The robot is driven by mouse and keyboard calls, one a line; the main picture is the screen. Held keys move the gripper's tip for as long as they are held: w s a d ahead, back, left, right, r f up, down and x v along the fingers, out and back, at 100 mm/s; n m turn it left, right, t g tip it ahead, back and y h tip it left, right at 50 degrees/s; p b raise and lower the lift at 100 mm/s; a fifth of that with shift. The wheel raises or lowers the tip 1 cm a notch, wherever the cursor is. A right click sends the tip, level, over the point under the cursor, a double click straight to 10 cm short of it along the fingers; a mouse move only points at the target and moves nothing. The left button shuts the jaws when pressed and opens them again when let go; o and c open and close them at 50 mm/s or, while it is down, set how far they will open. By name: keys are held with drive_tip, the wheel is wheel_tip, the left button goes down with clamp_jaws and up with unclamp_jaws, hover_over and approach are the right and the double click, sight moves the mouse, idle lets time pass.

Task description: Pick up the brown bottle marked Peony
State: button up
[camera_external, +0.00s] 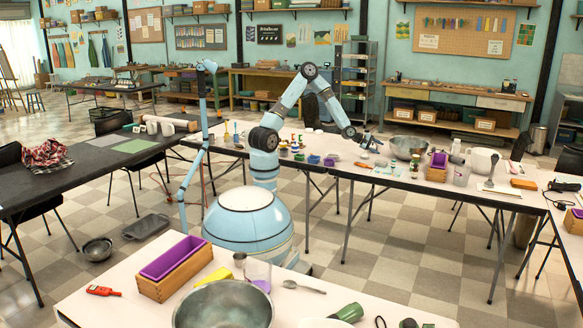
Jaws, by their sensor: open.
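My gripper (369,143) hangs at the end of my pale blue arm, just above the far long table (340,165). Its jaws are small in this view and look open, with nothing seen between them. A small dark brown bottle-like item (414,163) stands on the table to the right of my gripper, apart from it. Several small bottles and jars (299,143) stand to the left of my gripper. No label is legible at this size, so I cannot tell which one is marked Peony.
A metal bowl (405,147), a wooden mold with a purple liner (437,167) and a white pot (482,160) stand right of my gripper. Small items crowd the tabletop below it. A front table (120,315) holds another purple-lined mold (176,266) and a large bowl (224,306).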

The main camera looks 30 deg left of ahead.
sight(416, 165)
drive_tip(key=s+d+f+n+t+h, duration=0.1)
drive_tip(key=s+d+f+n, duration=0.1)
drive_tip(key=d+n, duration=0.2)
drive_tip(key=s+d+f+n+h, duration=0.1)
drive_tip(key=s+d+f+n, duration=0.1)
drive_tip(key=d+n, duration=0.2)
drive_tip(key=s+d+f+n+t+h, duration=0.1)
drive_tip(key=s+d+f+n+h, duration=0.1)
drive_tip(key=s+d+n, duration=0.1)
drive_tip(key=shift+d+f+n+t, duration=0.3)
drive_tip(key=shift+d+f+n, duration=0.1)
drive_tip(key=shift+d+n, duration=0.15)
drive_tip(key=shift+s+d+f+n+t, duration=0.15)
drive_tip(key=shift+d+f+n+t, duration=0.15)
drive_tip(key=shift+n, duration=0.35)
drive_tip(key=shift+s+d+f+n+t, duration=0.15)
drive_tip(key=shift+n+t, duration=0.25)
drive_tip(key=shift+n, duration=0.2)
drive_tip(key=x, duration=1.3)
drive_tip(key=shift+w+d+f, duration=0.2)
drive_tip(key=shift+d, duration=0.1)
clamp_jaws()
